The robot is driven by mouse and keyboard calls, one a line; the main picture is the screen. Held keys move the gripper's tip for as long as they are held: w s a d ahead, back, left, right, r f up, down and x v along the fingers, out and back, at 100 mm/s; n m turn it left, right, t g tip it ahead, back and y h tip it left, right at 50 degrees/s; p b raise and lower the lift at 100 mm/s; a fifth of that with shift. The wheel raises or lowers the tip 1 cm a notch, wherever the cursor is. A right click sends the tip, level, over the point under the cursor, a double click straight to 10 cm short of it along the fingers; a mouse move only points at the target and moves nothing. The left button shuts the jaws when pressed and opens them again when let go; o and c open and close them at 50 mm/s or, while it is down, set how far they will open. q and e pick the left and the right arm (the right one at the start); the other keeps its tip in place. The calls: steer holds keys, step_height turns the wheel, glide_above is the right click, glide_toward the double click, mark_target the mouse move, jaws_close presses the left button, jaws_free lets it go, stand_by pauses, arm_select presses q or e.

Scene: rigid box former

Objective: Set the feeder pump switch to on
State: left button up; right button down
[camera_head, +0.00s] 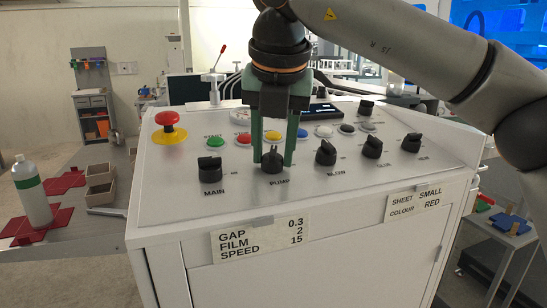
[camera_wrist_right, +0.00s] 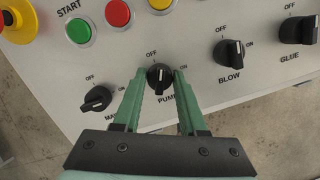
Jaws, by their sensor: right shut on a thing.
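The feeder pump switch is the black rotary knob (camera_head: 272,160) labelled PUMP on the sloped control panel (camera_head: 340,170). My right gripper (camera_head: 273,164) comes down from above with its two green fingers shut on the sides of this knob. In the right wrist view the pump knob (camera_wrist_right: 159,78) sits between the fingertips (camera_wrist_right: 160,76), with OFF printed above it and ON to its right. Its white mark points roughly up; the exact angle is hard to tell. My left gripper is not in view.
The MAIN knob (camera_head: 210,168) is close on the left and the BLOW knob (camera_head: 326,152) on the right. Coloured buttons, including a yellow one (camera_head: 272,135), line the row behind. A red emergency stop (camera_head: 168,122) stands at the panel's left. A bottle (camera_head: 31,192) stands on the side table.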

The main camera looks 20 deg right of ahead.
steer(key=m+b, duration=0.1)
steer(key=m, duration=0.1)
steer(key=shift+m+h, duration=0.3)
steer(key=shift+m, duration=0.1)
steer(key=m, duration=0.3)
steer(key=shift+a+m+g+b, duration=0.1)
steer(key=shift+m+g+b, duration=0.2)
steer(key=shift+g+b, duration=0.1)
steer(key=m, duration=0.5)
steer(key=shift+r+g+h, duration=0.1)
steer(key=shift+g+h, duration=0.3)
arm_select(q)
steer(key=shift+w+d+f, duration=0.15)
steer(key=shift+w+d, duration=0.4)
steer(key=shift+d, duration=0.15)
arm_select(e)
steer(key=shift+m, duration=0.7)
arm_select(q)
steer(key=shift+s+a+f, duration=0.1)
arm_select(e)
steer(key=shift+c, duration=2.4)
jaws_free()
